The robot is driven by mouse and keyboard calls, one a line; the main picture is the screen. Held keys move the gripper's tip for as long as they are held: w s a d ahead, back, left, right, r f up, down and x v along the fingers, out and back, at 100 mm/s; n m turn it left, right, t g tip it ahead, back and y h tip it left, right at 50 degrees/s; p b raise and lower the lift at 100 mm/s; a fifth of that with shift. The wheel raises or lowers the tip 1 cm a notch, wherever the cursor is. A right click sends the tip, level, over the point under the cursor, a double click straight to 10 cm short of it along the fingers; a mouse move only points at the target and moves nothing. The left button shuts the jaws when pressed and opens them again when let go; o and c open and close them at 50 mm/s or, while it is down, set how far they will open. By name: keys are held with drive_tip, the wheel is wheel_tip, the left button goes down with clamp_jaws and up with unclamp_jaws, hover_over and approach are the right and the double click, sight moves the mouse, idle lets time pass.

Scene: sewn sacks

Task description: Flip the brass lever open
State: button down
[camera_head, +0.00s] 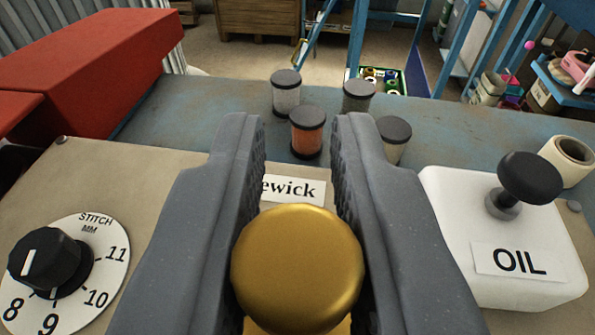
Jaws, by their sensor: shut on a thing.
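A brass lever's round, shiny gold knob (297,268) is low in the middle of the view. My gripper (300,240) has its two grey ridged fingers on either side of the knob and is shut on it. A little of the brass shows below the knob at the bottom edge; the rest of the lever is hidden. A white label (295,189) behind the knob reads "ewick", its left part hidden by my left finger.
A stitch dial (68,265) with a black knob is at the left. A white oil box (505,240) with a black-topped plunger is at the right. Several black-capped jars (307,133) stand behind on the blue bench (190,110). A red block (100,65) is at the back left.

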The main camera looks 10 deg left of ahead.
drive_tip(key=shift+r, duration=0.1)
drive_tip(key=c, duration=1.3)
unclamp_jaws()
